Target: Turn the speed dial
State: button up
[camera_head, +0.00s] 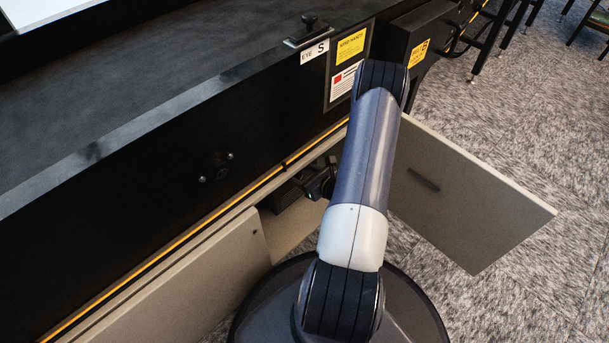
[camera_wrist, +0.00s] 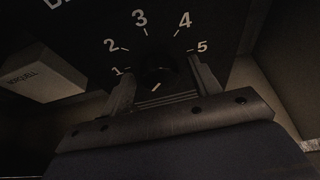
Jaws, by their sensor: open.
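The speed dial (camera_wrist: 158,76) is a dark round knob on a black panel in the wrist view, with white numbers 1 to 5 in an arc around it. A light pointer mark on the knob shows toward its lower left. My gripper (camera_wrist: 163,84) is open, with one finger on each side of the knob. I cannot tell whether the fingers touch it. In the head view my gripper (camera_head: 322,180) is partly hidden behind my arm, inside the open cabinet below the machine, and the dial is hidden there.
An open cabinet door (camera_head: 465,200) stands out at the right of my arm, and a closed door (camera_head: 205,285) is at the left. A pale labelled box (camera_wrist: 40,78) is left of the dial. The black machine side (camera_head: 130,200) runs above the cabinet.

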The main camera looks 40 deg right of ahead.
jog(key=shift+c, duration=0.3)
jog(key=c, duration=0.9)
jog(key=shift+f+b, duration=0.15)
jog(key=shift+b, duration=0.35)
jog(key=shift+f+n+h+b, duration=0.1)
jog(key=shift+n+h+b, duration=0.2)
jog(key=shift+n+b, duration=0.35)
jog(key=n+h+b, duration=0.1)
jog(key=b, duration=0.2)
jog(key=shift+a+n, duration=0.1)
jog(key=shift+n, duration=0.15)
jog(key=shift+n+t+h+b, duration=0.4)
jog(key=shift+n+h+b, duration=0.2)
jog(key=shift+n, duration=0.1)
jog(key=shift+n+h, duration=0.5)
jog(key=shift+n, duration=0.4)
